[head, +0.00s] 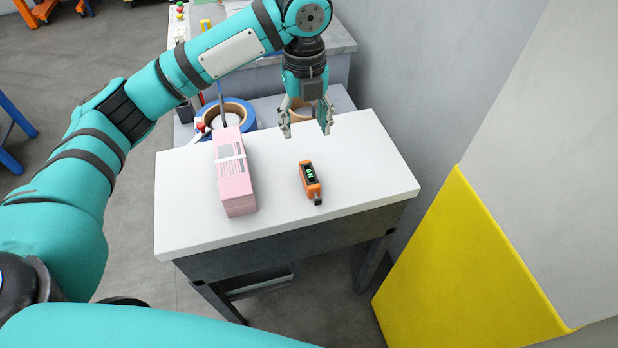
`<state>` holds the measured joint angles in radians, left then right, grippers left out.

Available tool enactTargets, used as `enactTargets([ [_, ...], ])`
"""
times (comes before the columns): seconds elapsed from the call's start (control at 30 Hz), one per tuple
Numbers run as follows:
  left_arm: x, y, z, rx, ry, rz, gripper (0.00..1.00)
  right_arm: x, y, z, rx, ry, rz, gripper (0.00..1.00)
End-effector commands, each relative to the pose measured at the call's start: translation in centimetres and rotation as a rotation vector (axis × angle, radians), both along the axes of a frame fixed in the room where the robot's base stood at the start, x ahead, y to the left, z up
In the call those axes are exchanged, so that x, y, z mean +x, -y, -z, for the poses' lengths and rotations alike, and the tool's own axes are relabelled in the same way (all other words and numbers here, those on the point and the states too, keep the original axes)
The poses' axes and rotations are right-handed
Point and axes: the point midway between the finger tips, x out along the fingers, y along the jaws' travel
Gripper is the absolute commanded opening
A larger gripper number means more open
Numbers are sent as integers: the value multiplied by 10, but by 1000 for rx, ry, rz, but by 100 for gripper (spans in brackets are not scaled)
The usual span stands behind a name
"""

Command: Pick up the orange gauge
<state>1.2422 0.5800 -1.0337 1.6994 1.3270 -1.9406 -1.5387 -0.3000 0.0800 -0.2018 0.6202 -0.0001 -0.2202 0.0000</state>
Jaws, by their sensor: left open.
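The orange gauge (310,183) lies on the white tabletop (370,165), right of the table's middle. It has a dark display with green characters and a dark tip toward the front edge. My left gripper (307,129) hangs pointing down over the table's back part, behind the gauge in the picture. Its two fingers are spread apart with nothing between them. It does not touch the gauge. My right gripper is not in view.
A pink box (235,180) with a white label lies left of the gauge. Behind the table, a blue tape roll (241,112) rests on a lower grey surface. A grey wall with a yellow panel (470,270) stands at the right. The tabletop's right part is clear.

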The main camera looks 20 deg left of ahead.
Motion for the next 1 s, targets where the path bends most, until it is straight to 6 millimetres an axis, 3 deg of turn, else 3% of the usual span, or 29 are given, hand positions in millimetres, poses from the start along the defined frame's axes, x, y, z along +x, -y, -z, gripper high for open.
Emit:
enactTargets([
  [0.17, 0, -2, 16, 7, -8, 11, 56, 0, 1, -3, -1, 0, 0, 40],
  [0.6, 0, -1, 104, 3, -4, 9, 56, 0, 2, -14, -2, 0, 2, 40],
  [0.87, 1, 1, 123, 4, -4, 10, 56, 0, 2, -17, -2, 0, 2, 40],
  [1.0, 2, 6, 142, 3, -4, 10, 56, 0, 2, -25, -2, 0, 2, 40],
])
